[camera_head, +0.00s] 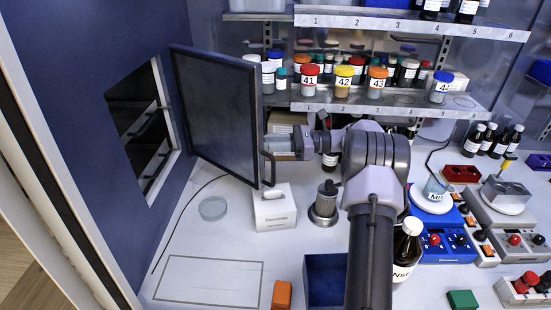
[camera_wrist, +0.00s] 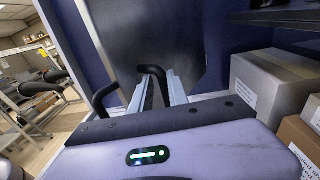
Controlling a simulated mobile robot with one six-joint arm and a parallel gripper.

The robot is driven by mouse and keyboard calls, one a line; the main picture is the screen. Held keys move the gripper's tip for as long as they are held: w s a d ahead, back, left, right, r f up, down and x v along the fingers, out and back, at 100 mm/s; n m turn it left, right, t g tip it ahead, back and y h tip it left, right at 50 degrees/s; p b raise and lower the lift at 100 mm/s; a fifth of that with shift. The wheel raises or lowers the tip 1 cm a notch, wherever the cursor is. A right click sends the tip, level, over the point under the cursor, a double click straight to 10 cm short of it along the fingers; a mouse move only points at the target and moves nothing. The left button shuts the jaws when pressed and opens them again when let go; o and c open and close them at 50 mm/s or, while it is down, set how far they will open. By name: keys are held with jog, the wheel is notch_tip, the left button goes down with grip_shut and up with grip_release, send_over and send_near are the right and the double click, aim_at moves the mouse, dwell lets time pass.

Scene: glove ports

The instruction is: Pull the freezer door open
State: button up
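The freezer door (camera_head: 215,115) is a dark flat panel standing swung well out from the blue wall. Its black loop handle (camera_head: 270,168) is on the door's right edge; the handle (camera_wrist: 156,76) also shows in the wrist view. My gripper (camera_head: 272,146) reaches in from the right at the handle. In the wrist view my gripper's pale fingers (camera_wrist: 160,88) lie on both sides of one dark part of the handle, with little gap. The exact contact is partly hidden by the gripper body. The freezer opening (camera_head: 143,125) shows dark drawers inside.
A white box (camera_head: 274,208) and a metal cylinder stand (camera_head: 324,203) are below the gripper. Shelves (camera_head: 380,104) with several bottles are behind. Cardboard boxes (camera_wrist: 262,85) are close on the right in the wrist view. The white bench at front left is mostly clear.

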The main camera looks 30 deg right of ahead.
jog(key=s+a+r+p, duration=0.1)
jog(key=s, duration=0.5)
jog(key=s+a+r, duration=0.1)
jog(key=s+a, duration=0.1)
jog(key=s, duration=0.4)
jog(key=shift+s+r+p, duration=0.25)
jog(key=shift+r+p, duration=0.1)
jog(key=shift+r, duration=0.05)
